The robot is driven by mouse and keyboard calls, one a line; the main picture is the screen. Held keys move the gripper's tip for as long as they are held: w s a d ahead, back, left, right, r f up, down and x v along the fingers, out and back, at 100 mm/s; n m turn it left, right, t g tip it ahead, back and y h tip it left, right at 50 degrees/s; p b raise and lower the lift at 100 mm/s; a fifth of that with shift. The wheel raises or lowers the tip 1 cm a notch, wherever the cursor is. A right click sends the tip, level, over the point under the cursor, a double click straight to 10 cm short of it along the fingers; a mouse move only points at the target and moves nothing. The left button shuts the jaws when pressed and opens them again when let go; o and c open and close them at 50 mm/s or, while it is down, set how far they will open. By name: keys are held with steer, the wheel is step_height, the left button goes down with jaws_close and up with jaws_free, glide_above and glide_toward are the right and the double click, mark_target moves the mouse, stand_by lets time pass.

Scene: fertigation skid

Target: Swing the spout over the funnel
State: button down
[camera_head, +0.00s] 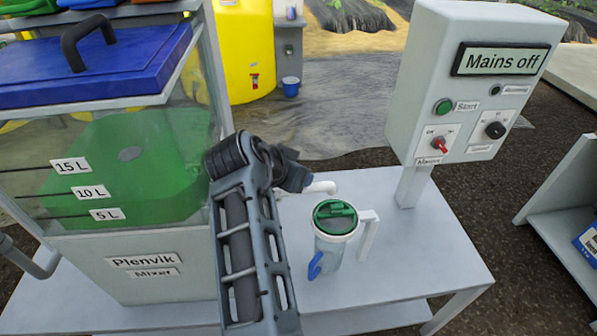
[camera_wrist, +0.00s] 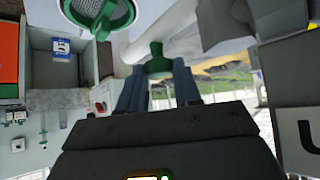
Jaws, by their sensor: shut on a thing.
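The spout (camera_head: 322,187) is a short white pipe showing to the right of my gripper (camera_head: 292,176). Its end lies just behind and left of the green-and-white top of a clear vessel (camera_head: 335,217), which I take as the funnel; it is not over its middle in this view. The wrist view shows a round white-and-green top with mesh (camera_wrist: 97,14) at the upper edge. There my gripper (camera_wrist: 157,82) is shut on a green handle (camera_wrist: 156,58), in front of a pale pipe. My arm hides the rest of the spout in the head view.
A mixer tank (camera_head: 150,275) with a blue lid stands left on the white bench (camera_head: 430,250). A control box (camera_head: 470,85) reading "Mains off" stands behind right. A white bracket (camera_head: 368,235) adjoins the vessel. The bench's front right is clear.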

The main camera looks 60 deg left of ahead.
steer(key=shift+s+d+m+h, duration=0.15)
steer(key=shift+d+m+h, duration=0.2)
steer(key=shift+m, duration=0.25)
steer(key=shift+f, duration=0.1)
steer(key=c, duration=0.8)
jaws_free()
steer(key=shift+s, duration=0.15)
steer(key=v, duration=0.7)
steer(key=shift+s+r+b, duration=0.25)
steer(key=shift+s+b, duration=0.05)
steer(key=shift+b, duration=0.1)
steer(key=shift+d, duration=0.1)
